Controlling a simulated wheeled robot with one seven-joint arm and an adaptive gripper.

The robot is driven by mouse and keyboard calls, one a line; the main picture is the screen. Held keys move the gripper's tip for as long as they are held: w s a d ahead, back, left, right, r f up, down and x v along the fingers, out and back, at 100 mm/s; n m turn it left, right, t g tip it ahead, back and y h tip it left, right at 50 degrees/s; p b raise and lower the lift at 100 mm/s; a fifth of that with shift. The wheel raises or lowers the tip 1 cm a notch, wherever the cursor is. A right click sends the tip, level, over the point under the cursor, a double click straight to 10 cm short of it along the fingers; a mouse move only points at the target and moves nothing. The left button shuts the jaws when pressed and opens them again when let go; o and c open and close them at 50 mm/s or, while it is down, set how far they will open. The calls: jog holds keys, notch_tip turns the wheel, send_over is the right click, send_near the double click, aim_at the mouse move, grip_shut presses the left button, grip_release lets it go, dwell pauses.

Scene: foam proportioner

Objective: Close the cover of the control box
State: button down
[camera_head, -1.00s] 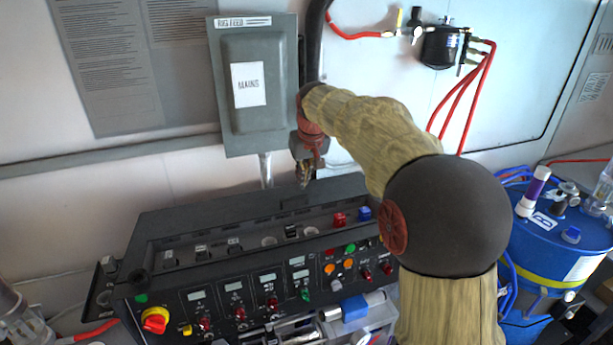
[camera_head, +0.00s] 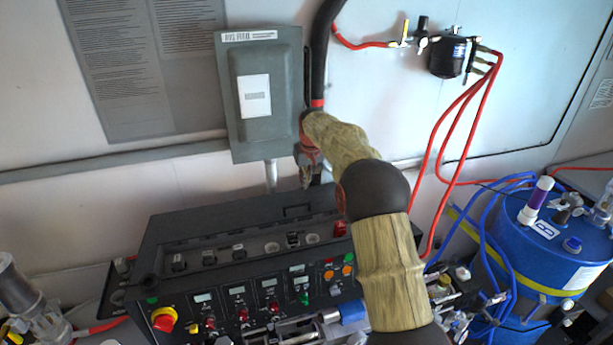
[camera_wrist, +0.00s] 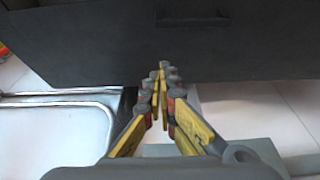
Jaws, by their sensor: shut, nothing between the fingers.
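The black control box (camera_head: 240,282), with its sloped panel of knobs, lamps and displays, stands low in the middle of the head view. Its dark cover (camera_head: 215,218) is along the back, with a small handle (camera_head: 298,210); how far it is open is hard to tell. My gripper (camera_head: 307,183) points down behind the cover's back edge, right of the grey wall box. In the wrist view my gripper (camera_wrist: 162,68) is shut and empty, its tips close before a dark surface (camera_wrist: 100,40) with a handle (camera_wrist: 193,22). Contact cannot be told.
The grey wall box (camera_head: 262,95) hangs behind, with a conduit below it. A black hose (camera_head: 320,55) runs beside it. A blue drum (camera_head: 545,235) with blue hoses stands right. Red hoses (camera_head: 438,150) hang from a black wall unit (camera_head: 447,57).

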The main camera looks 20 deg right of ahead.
jog(key=p, duration=0.1)
send_over(304, 201)
jog(key=f, duration=0.5)
jog(key=shift+s+f, duration=0.15)
jog(key=shift+s, duration=0.05)
jog(key=s, duration=0.1)
jog(key=s+r+p, duration=0.1)
jog(key=s, duration=0.1)
jog(key=shift+s, duration=0.15)
jog(key=shift+s+f, duration=0.15)
jog(key=shift+s, duration=0.1)
jog(key=s+r+b, duration=0.2)
jog(key=s+b, duration=0.4)
jog(key=s, duration=0.9)
jog(key=shift+s+r, duration=0.2)
jog(key=shift+s, duration=0.1)
